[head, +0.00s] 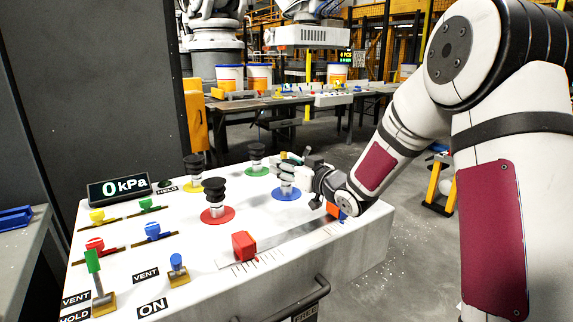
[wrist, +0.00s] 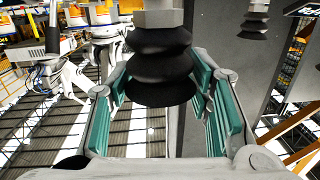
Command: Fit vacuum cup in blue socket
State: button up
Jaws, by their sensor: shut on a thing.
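The black bellows vacuum cup (wrist: 160,65), with a grey collar, sits between the teal pads of my gripper in the wrist view. My gripper (head: 290,170) is shut on this cup. In the head view my gripper is over the blue socket (head: 286,194), a blue disc at the right of the white console top. My fingers mostly hide the cup there.
Other black cups stand on the red disc (head: 217,215), yellow disc (head: 193,186) and green disc (head: 258,171). The console (head: 200,255) also carries a red slider block (head: 244,246), several coloured levers and a display (head: 122,188) reading 0 kPa.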

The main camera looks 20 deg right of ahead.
jog(key=o, duration=1.3)
jog(key=v, duration=1.2)
